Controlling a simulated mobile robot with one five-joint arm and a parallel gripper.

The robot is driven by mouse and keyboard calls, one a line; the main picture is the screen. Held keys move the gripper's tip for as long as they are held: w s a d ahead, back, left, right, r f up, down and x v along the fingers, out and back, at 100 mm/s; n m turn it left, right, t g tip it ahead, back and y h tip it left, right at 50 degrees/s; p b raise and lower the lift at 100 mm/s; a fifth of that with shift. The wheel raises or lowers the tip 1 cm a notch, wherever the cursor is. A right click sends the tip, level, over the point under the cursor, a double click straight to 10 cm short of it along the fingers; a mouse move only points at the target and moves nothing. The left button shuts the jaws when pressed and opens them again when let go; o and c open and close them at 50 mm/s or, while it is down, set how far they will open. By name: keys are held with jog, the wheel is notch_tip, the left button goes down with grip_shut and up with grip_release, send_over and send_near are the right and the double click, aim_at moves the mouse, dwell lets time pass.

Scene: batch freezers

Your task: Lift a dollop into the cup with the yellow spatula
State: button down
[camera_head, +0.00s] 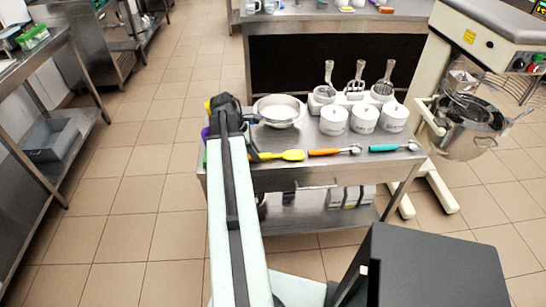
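The yellow spatula (290,155) lies on the steel table, its left end partly hidden by my arm. Three white cups stand towards the table's right: one on the left (333,121), one in the middle (363,119), one on the right (393,116). I cannot tell which is the task's cup, or what they hold.
Orange-handled (335,151) and teal-handled (398,147) tools lie along the table's (300,174) front edge. Several upright utensils (356,77) stand behind the cups. A stand mixer with a metal bowl (468,142) is at right. Open tiled floor (135,200) lies left.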

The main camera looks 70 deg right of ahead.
jog(key=shift+r, duration=0.1)
notch_tip(320, 180, up, 10)
jog(key=p, duration=1)
